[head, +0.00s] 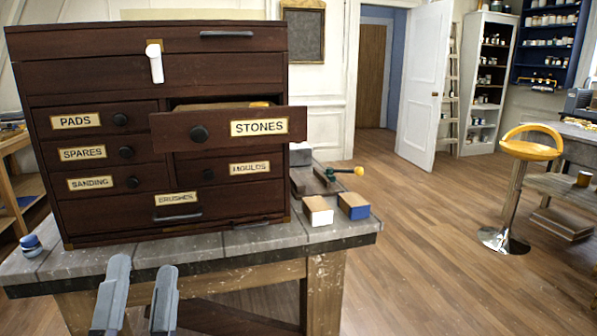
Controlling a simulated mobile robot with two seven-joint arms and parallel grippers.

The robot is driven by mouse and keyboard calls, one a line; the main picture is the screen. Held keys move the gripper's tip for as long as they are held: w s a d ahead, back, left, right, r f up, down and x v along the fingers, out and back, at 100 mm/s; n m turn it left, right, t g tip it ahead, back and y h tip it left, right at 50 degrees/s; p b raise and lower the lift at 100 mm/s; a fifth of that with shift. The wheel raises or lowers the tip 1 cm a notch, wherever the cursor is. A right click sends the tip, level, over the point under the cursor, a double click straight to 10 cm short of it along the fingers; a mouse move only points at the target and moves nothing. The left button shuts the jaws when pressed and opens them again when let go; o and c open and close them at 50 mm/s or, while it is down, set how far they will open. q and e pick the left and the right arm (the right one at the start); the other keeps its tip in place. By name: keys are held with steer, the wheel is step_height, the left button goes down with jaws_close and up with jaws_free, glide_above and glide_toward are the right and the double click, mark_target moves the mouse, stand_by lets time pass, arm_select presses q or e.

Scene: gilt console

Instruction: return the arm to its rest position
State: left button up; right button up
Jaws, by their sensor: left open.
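My left gripper (138,298) is in the lower left of the head view, in front of the bench's front edge. Its two grey fingers are apart with nothing between them. It is below and clear of the dark wooden chest (100,222), which stands on the bench. The chest's STONES drawer (219,128) is pulled part way out, and something yellowish shows just inside it. The other labelled drawers, PADS, SPARES, SANDING, MOULDS and BRUSHES, look shut. My right gripper is not in view.
A yellow stool (531,148) stands right, with open floor between.

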arm_select(q)
step_height(320, 180, down, 24)
steer(key=s+d+m+g+h, duration=0.15)
steer(key=m+g+h, duration=0.95)
steer(key=m, duration=1.7)
steer(key=s+a+f+m+g+y, duration=0.2)
steer(key=s+a+f+g+y, duration=0.15)
steer(key=a+f, duration=0.5)
steer(key=s+a+f+m+g+y, duration=0.25)
steer(key=s+a+f+y, duration=0.2)
steer(key=a+f, duration=0.4)
steer(key=d+n+t+h+p, duration=0.1)
steer(key=d+n, duration=0.4)
steer(key=d, duration=0.7)
steer(key=shift+d+r, duration=0.2)
steer(key=shift+r, duration=0.2)
steer(key=shift+w+t, duration=0.1)
steer(key=shift+t, duration=0.2)
